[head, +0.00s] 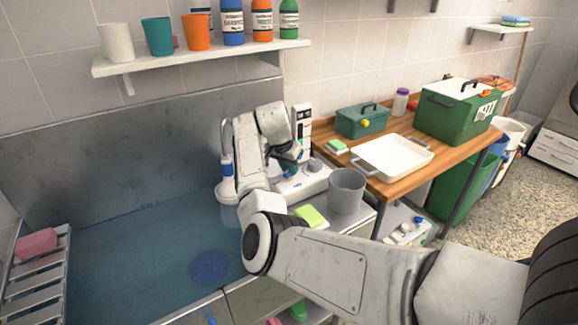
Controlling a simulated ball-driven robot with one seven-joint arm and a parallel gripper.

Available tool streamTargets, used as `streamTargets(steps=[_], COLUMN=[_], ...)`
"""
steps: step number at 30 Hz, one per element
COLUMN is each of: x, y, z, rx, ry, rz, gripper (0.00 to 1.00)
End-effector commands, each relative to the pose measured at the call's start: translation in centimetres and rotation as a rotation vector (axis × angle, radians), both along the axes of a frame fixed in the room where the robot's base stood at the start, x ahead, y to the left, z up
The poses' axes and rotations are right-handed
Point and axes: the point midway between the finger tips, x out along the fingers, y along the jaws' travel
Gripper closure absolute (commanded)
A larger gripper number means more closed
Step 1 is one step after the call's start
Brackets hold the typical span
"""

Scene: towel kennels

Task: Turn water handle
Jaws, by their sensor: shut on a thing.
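My arm reaches over the right end of the tub (150,250) and bends down beside the counter at the wall. My gripper (288,160) is at the end of the arm, low over the white fixture on the counter. It is shut on a small part there, which I take to be the water handle. The fingers and the handle are small and largely hidden by my wrist, so the handle's angle cannot be told. A hose with a blue sprayer (226,146) hangs at the wall just left of my arm.
A grey bucket (347,190) and a green sponge (311,216) stand close to my forearm. A wall shelf (205,56) with cups and bottles is above. A wooden table (400,188) with a white tray (392,157) stands right. A slatted rack (35,280) is at far left.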

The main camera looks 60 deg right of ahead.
Motion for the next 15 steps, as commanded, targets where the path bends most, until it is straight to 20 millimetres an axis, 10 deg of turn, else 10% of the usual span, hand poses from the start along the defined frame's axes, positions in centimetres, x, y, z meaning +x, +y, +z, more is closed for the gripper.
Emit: streamTargets(steps=[15], x=[0.1], y=[-0.08], z=[-0.18], rx=[-0.001], ry=[0.001], rz=[-0.137], gripper=[1.0])
